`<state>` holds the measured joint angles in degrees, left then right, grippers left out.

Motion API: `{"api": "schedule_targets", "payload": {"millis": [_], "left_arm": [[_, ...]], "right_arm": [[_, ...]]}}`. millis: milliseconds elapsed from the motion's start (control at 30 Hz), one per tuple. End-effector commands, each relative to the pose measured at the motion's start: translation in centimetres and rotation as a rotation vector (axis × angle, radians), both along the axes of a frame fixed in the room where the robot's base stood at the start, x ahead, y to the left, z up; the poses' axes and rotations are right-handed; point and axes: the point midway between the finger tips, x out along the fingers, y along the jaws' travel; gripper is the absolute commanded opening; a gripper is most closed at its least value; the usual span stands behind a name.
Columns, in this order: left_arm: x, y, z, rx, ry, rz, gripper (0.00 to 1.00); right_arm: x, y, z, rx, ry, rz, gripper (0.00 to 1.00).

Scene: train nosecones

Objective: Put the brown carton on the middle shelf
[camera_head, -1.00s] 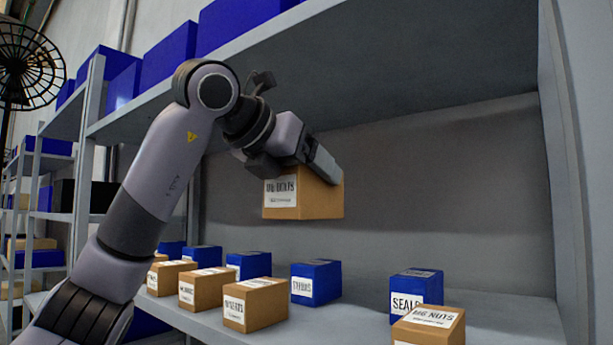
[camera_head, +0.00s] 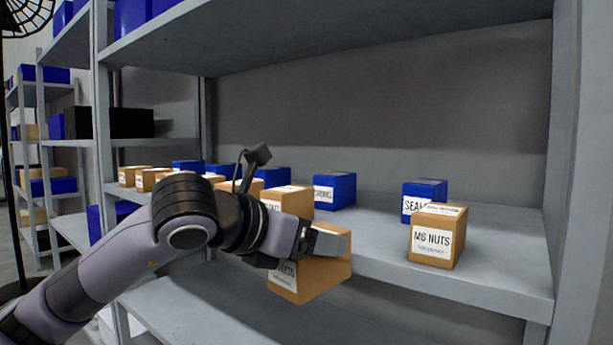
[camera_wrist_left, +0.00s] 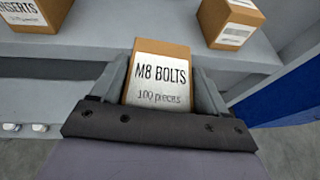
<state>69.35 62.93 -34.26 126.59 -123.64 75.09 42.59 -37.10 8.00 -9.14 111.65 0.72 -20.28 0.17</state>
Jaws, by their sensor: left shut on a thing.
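My left gripper (camera_head: 328,240) is shut on a brown carton (camera_head: 312,278) with a white label. In the left wrist view the carton (camera_wrist_left: 160,85) reads "M8 BOLTS, 100 pieces" and sits between both fingers (camera_wrist_left: 163,80). In the head view it hangs tilted at the front edge of the shelf (camera_head: 490,275) that bears the other boxes, its lower part overlapping the space below that edge. Whether it touches the edge I cannot tell. My right gripper is out of view.
Brown cartons (camera_head: 287,200) and blue boxes (camera_head: 335,191) stand in rows to the left. The M6 NUTS carton (camera_head: 437,236) stands to the right, a blue SEALS box (camera_head: 424,198) behind it. Bare shelf lies between these groups. A grey upright (camera_head: 578,180) bounds the right side.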

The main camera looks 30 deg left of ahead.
Motion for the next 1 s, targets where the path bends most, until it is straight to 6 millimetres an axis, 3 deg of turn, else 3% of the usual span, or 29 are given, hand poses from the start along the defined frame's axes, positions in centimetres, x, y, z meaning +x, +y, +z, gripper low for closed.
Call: {"api": "schedule_targets", "payload": {"millis": [100,300,1000], "left_arm": [[-0.5,-0.5,-3.5,0.005,0.004,-0.021,0.17],[-1.4,-1.6,-8.5,0.008,0.007,-0.069,0.17],[-5.2,-5.9,-24.4,-0.004,0.014,-0.276,0.17]], "right_arm": [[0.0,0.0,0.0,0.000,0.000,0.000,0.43],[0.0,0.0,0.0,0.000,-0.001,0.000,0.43],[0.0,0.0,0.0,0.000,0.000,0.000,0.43]]}}
